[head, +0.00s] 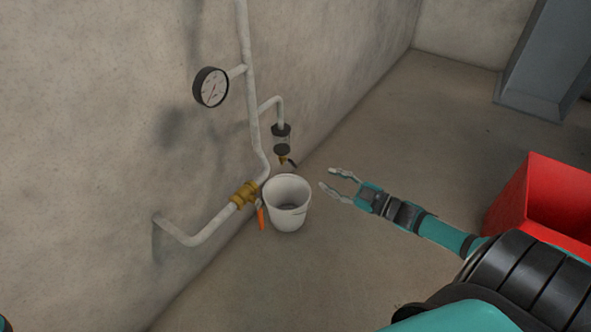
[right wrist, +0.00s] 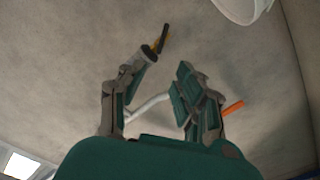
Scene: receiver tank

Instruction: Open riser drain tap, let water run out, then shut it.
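The small brass drain tap (head: 284,160) with a black lever sits under a dark-capped clear bowl (head: 281,139) on the bent side branch of the white riser pipe (head: 249,90). A white bucket (head: 287,222) stands on the floor below it. I see no water running. My right gripper (head: 328,179) is open and empty, to the right of the tap and bucket, apart from both. In the right wrist view, the tap's black lever (right wrist: 164,38) shows beyond the open fingers (right wrist: 168,70). I cannot tell the lever's exact setting. My left gripper is not in view.
A round gauge (head: 211,87) sticks out from the riser. A larger brass valve (head: 243,193) with an orange handle (head: 262,218) is close left of the bucket. A red bin (head: 541,195) stands at the right. The floor between bucket and bin is clear.

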